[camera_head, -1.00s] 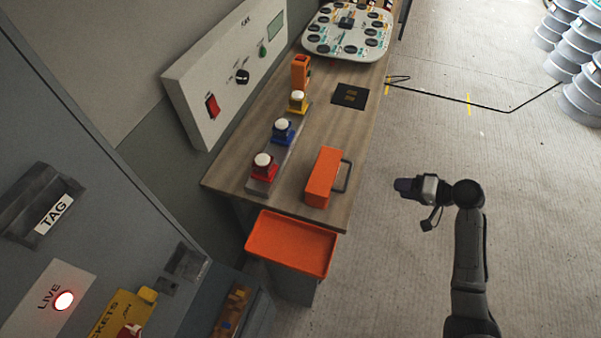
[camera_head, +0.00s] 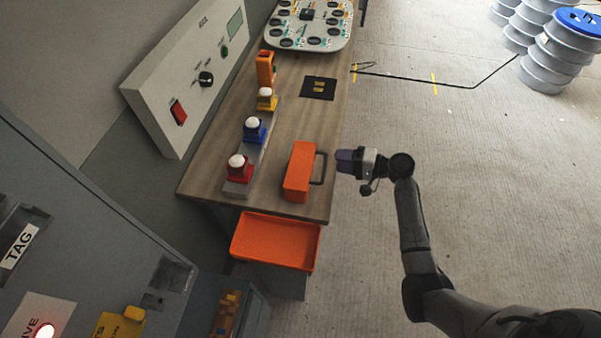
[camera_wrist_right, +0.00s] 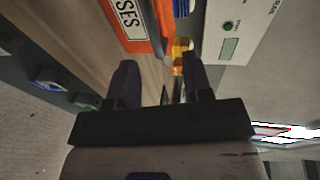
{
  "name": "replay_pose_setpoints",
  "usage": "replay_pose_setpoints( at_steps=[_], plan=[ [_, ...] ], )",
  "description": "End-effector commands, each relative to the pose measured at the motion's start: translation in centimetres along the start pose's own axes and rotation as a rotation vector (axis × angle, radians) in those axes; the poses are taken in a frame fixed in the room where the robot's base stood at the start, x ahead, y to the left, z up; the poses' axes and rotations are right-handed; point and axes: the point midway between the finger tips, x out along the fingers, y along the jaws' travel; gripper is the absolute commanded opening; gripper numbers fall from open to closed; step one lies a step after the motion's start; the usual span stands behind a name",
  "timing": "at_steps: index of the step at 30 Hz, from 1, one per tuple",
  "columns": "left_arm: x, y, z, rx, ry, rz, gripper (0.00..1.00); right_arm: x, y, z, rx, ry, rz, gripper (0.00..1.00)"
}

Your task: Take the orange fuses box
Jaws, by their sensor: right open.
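The orange fuses box (camera_head: 299,171) lies on the wooden workbench near its front end, with a dark handle (camera_head: 320,168) on its right side. My right gripper (camera_head: 343,160) is just to the right of that handle, pointing at it, with a small gap visible between them. In the right wrist view the two dark fingers (camera_wrist_right: 158,68) are apart with nothing between them. The orange box (camera_wrist_right: 150,30) shows ahead at the top there, with part of a white label reading "SES". My left gripper is in neither view.
An orange tray (camera_head: 275,241) sits below the bench's front end. Red (camera_head: 239,169), blue (camera_head: 254,131) and yellow (camera_head: 266,99) button blocks stand left of the box. A grey panel (camera_head: 185,80) stands behind them. The floor right of the bench is clear around my arm.

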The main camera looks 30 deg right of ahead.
Motion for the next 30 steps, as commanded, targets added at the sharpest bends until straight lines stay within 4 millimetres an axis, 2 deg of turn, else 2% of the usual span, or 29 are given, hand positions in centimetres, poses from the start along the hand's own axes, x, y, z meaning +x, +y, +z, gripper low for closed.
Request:
replay_pose_setpoints(
  at_steps=[5, 15, 26, 30],
  plan=[
    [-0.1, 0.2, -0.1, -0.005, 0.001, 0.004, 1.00, 0.8, 0.0, 0.0, 0.000, -0.001, 0.000, 0.46],
    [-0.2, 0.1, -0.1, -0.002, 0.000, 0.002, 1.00, 4.8, 0.2, 0.1, 0.000, 0.001, 0.001, 0.46],
    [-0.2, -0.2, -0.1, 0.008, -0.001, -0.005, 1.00, 5.5, 0.2, 0.1, -0.001, 0.001, 0.002, 0.46],
    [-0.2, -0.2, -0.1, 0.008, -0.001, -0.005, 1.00, 5.5, 0.2, 0.1, -0.001, 0.001, 0.002, 0.33]
  ],
)
